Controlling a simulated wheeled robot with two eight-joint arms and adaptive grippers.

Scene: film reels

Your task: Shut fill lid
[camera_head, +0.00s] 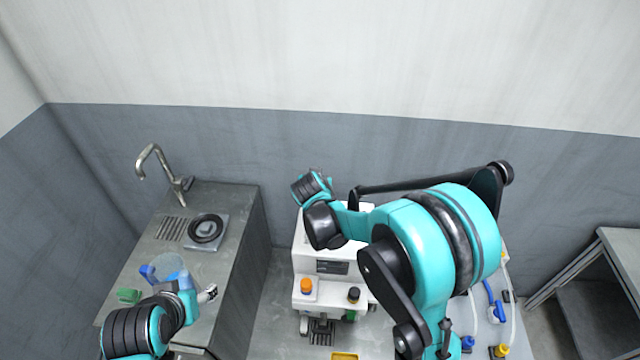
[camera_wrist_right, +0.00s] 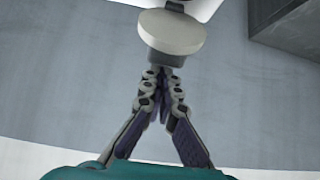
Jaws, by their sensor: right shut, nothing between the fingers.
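A white machine (camera_head: 318,262) stands in the middle of the head view, with an orange knob (camera_head: 306,286) and a black knob (camera_head: 354,294) on its front. In the right wrist view a pale round disc (camera_wrist_right: 170,32), which looks like the fill lid, is on a white part at the top. My right gripper (camera_wrist_right: 164,76) is shut and empty, its fingertips just below the disc; I cannot tell if they touch. In the head view my right wrist hides much of the machine's top. My left gripper (camera_head: 208,293) is over the counter; its fingers are too small to read.
A grey counter (camera_head: 240,215) with a tap (camera_head: 150,160) and a black ring (camera_head: 205,228) on a plate is at left. A clear blue vessel (camera_head: 172,266) and a green sponge-like piece (camera_head: 128,296) are near my left arm. A metal table (camera_head: 615,245) is at far right.

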